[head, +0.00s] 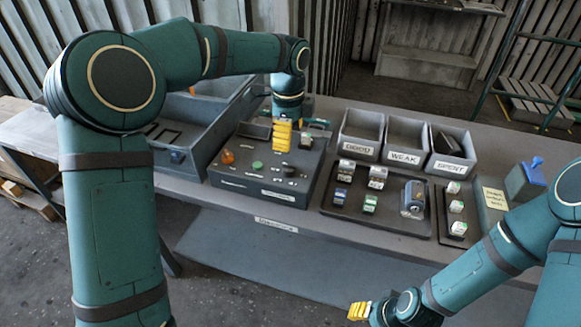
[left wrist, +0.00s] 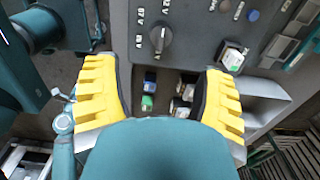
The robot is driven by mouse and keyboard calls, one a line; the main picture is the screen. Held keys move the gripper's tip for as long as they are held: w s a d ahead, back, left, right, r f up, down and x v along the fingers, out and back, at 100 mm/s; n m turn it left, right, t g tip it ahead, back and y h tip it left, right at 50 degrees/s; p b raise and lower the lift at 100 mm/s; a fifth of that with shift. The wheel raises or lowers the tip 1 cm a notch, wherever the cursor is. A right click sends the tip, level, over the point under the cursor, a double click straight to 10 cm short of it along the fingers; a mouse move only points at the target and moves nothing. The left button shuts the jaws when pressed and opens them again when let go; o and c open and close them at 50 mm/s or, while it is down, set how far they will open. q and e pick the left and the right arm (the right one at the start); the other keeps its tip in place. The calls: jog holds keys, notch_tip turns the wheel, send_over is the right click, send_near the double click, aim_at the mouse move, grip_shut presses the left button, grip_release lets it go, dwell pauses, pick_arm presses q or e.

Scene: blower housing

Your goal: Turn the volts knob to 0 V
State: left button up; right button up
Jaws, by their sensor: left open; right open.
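In the left wrist view a dark grey knob (left wrist: 160,38) stands on the grey panel with several small white labels around it. My left gripper (head: 282,135) hangs above the back of the box, pointing down. In the left wrist view its yellow fingers (left wrist: 160,75) are wide apart, empty and clear of the knob. My right gripper (head: 360,311) is open, low in front of the bench.
An orange knob (head: 228,157) and a green button (head: 257,165) are on the box. A tray (head: 385,222) with several cells lies to its right. The bins GOOD (head: 357,151), WEAK (head: 404,157) and SPENT (head: 449,165) stand behind. A blue-grey crate (head: 190,158) is on the left.

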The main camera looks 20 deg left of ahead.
aim_at(289, 164)
pick_arm(q)
notch_tip(289, 164, down, 10)
jog(key=shift+w+f+b, duration=0.1)
jog(key=shift+f+b, duration=0.05)
jog(key=shift+b, duration=0.85)
grip_shut()
